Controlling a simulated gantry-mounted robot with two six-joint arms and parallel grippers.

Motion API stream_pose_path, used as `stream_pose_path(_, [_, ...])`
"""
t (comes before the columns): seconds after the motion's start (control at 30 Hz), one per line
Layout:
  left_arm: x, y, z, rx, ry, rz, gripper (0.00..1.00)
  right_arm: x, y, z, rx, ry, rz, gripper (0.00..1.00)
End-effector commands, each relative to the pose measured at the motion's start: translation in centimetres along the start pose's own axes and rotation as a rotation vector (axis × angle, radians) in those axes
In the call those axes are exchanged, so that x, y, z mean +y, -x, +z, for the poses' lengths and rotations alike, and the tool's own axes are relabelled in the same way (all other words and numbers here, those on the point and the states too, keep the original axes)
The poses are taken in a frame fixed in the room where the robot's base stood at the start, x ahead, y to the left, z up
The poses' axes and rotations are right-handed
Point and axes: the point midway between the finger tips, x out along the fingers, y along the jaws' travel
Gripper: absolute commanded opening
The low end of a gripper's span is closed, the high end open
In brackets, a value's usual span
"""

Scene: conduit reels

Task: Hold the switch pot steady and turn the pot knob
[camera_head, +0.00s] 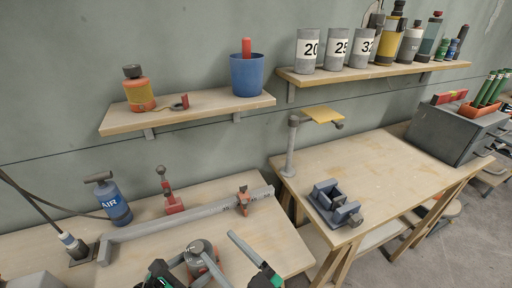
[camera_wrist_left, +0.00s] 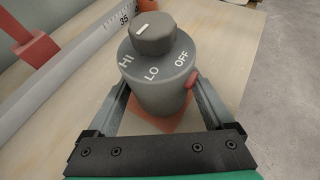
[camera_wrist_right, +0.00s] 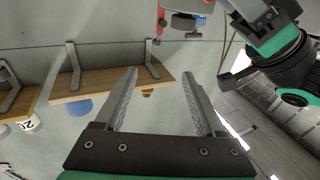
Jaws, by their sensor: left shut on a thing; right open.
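The switch pot (camera_wrist_left: 160,85) is a grey cylinder on a red base, with HI, LO and OFF on its top and a red button on its side. Its round grey pot knob (camera_wrist_left: 154,33) carries a white mark. The pot stands upright on the left bench in the head view (camera_head: 201,262). My left gripper (camera_wrist_left: 160,100) is shut on the pot body, one finger on each side. My right gripper (camera_wrist_right: 158,80) is open and empty. In the head view it is just right of the pot, apart from it, with its fingers partly out of view (camera_head: 238,242).
A grey ruled rail (camera_head: 180,222) with a red slider lies behind the pot. The right bench holds a grey vise (camera_head: 334,203). Bare bench top lies right of the pot.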

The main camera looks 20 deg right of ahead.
Motion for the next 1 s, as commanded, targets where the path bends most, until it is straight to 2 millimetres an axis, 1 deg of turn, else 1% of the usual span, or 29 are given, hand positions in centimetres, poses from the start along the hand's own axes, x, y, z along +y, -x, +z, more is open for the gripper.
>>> stream_pose_path(0.03, [0.0,0.0,0.0,0.0,0.0,0.0,0.55,0.4,-0.3,-1.1,0.023,0.007,0.007,0.72])
stream_pose_path(0.23, [0.0,0.0,0.0,0.0,0.0,0.0,0.55,1.7,-1.0,-5.6,0.108,0.042,0.032,0.72])
stream_pose_path(0.5, [0.0,0.0,0.0,0.0,0.0,0.0,0.55,3.3,-1.3,-11.7,0.219,0.091,0.07,0.72])
stream_pose_path(0.77, [0.0,0.0,0.0,0.0,0.0,0.0,0.55,4.7,-0.8,-17.5,0.321,0.137,0.11,0.72])
stream_pose_path(0.9, [0.0,0.0,0.0,0.0,0.0,0.0,0.55,5.3,-0.1,-20.6,0.376,0.159,0.132,0.72])
stream_pose_path(1.0, [0.0,0.0,0.0,0.0,0.0,0.0,0.55,5.7,0.3,-22.5,0.409,0.173,0.147,0.72])
